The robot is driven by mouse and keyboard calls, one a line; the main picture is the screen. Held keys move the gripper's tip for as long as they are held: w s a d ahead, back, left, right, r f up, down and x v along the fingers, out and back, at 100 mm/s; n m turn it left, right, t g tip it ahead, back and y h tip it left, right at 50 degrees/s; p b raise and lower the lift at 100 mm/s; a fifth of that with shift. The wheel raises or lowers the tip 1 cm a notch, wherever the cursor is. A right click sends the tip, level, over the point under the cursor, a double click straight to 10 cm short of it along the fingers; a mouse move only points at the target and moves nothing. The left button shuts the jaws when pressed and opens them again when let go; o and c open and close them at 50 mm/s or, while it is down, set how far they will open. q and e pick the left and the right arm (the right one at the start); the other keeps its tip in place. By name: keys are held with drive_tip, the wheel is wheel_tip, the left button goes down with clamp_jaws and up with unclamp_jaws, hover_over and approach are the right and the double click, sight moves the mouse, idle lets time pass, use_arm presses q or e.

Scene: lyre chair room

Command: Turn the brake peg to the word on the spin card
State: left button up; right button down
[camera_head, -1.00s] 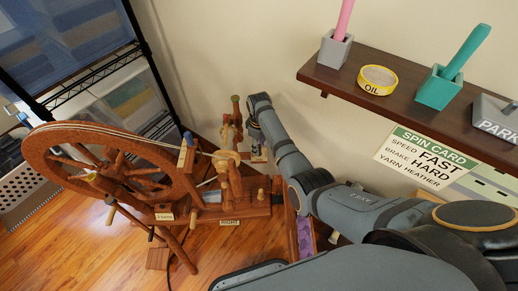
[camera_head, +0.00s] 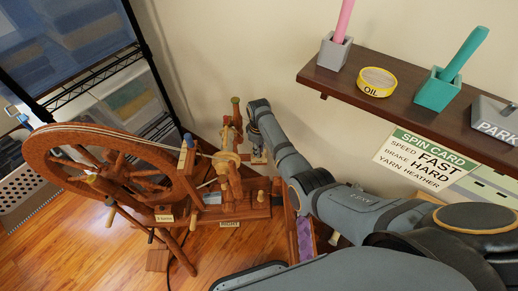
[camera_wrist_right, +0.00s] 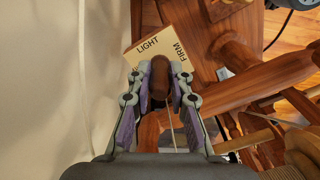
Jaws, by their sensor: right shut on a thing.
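The brake peg (camera_wrist_right: 160,78) is a rounded brown wooden peg. In the right wrist view my right gripper (camera_wrist_right: 161,88) is shut on it, one finger on each side. A pale label plate (camera_wrist_right: 150,47) behind the peg shows the words LIGHT and FIRM; its other wording is covered by the peg and fingers. In the head view the right gripper (camera_head: 257,150) is at the far end of the spinning wheel (camera_head: 107,178). The spin card (camera_head: 427,160) below the shelf reads SPEED FAST, BRAKE HARD, YARN HEATHER. My left gripper is not in view.
A dark shelf (camera_head: 403,88) on the wall holds an oil tin (camera_head: 377,82), a grey holder (camera_head: 334,52) and a teal holder (camera_head: 437,91). A wire rack (camera_head: 95,75) stands at the left.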

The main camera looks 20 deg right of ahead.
drive_tip(key=shift+r+m+p, duration=0.45)
drive_tip(key=shift+m+p, duration=0.2)
drive_tip(key=shift+m, duration=0.05)
drive_tip(key=shift+f+m+p, duration=0.15)
drive_tip(key=shift+m+p, duration=0.2)
drive_tip(key=shift+m, duration=0.25)
drive_tip(key=shift+f+m, duration=0.3)
drive_tip(key=shift+m, duration=0.5)
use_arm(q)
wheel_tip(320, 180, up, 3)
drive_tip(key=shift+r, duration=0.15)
use_arm(e)
drive_tip(key=c, duration=1.2)
unclamp_jaws()
wheel_tip(320, 180, up, 12)
drive_tip(key=shift+f, duration=0.1)
